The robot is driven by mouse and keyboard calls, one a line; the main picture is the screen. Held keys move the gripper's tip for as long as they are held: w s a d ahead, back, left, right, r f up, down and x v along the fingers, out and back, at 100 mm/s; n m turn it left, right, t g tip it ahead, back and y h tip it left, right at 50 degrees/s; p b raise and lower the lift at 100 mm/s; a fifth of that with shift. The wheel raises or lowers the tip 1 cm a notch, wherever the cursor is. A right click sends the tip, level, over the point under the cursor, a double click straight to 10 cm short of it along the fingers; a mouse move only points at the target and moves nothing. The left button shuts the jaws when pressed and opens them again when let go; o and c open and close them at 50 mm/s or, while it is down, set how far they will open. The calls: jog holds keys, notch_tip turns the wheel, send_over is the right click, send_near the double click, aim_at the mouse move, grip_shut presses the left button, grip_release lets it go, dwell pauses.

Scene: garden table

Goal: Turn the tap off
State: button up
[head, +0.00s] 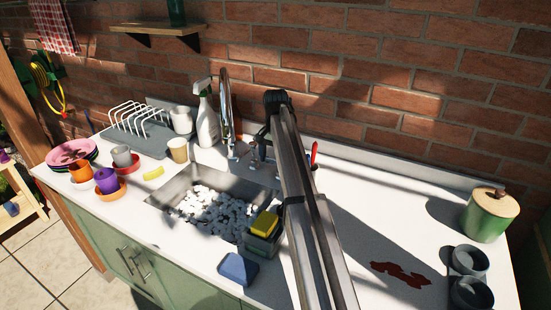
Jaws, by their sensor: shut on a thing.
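The chrome tap (226,105) rises at the back edge of the sink (171,192), its tall spout near the wall. Its small handles sit at the base, one of them the left handle (233,153). My arm comes from the front and bends down behind the sink. My gripper (261,146) is at the right side of the tap's base, shut on what looks like the right tap handle. My arm partly hides the fingertips and this handle. The sink holds many white lumps, like foam. I cannot tell whether water is running.
A spray bottle (207,118) and a dish rack (139,136) stand left of the tap. A grey caddy with a yellow sponge (264,224) sits at the sink's right edge. A blue sponge (238,268) lies in front. A green canister (487,216) stands far right.

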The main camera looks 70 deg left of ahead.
jog(key=shift+m, duration=0.3)
jog(key=o, duration=0.8)
notch_tip(320, 180, up, 14)
jog(key=shift+f, duration=0.1)
dwell(0.4)
dwell(0.5)
